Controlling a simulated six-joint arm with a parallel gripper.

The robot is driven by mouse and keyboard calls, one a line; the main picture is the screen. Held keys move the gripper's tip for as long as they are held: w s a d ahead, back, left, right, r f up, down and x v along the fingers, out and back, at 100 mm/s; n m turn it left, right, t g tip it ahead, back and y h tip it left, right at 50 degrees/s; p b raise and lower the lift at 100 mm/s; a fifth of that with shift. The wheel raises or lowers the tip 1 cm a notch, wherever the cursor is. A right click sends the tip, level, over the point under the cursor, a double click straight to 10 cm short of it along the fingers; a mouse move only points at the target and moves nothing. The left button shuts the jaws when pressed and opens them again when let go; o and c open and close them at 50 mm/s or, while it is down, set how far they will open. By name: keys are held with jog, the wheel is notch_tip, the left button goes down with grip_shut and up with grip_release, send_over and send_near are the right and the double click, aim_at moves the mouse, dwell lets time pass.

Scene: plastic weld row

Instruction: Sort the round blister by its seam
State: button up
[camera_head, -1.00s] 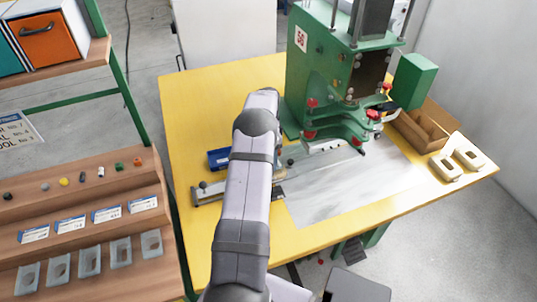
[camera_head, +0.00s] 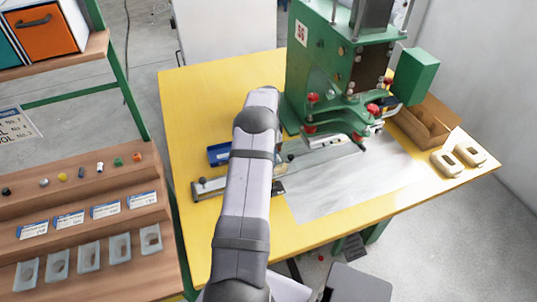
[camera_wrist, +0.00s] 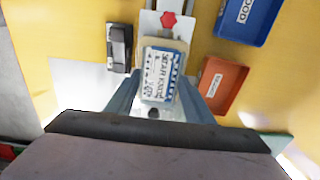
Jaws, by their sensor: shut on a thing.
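In the wrist view my gripper (camera_wrist: 160,88) has its two fingers on either side of a pack with a white printed label and blue edges (camera_wrist: 160,70). It is shut on this pack, which looks like a rounded rectangle from here. Its seam cannot be made out. A blue tray with white lettering (camera_wrist: 247,18) is at the upper right, and a red-orange tray (camera_wrist: 222,85) is right of the pack. The blue tray also shows in the head view (camera_head: 220,154). There my arm hides the gripper and the pack.
A green press (camera_head: 330,70) stands at the back of the yellow table (camera_head: 190,100). A cardboard box (camera_head: 425,125) and two beige ring-shaped pieces (camera_head: 447,163) are at the right. A wooden stepped rack (camera_head: 85,220) stands at left. In the wrist view, a dark fixture (camera_wrist: 119,47) is left of the pack.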

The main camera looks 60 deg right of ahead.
jog(key=shift+r, duration=0.15)
jog(key=shift+r+p, duration=1.35)
jog(key=shift+r, duration=0.75)
jog(key=shift+r, duration=0.1)
jog(key=shift+r+p, duration=1.6)
jog(key=shift+r, duration=0.8)
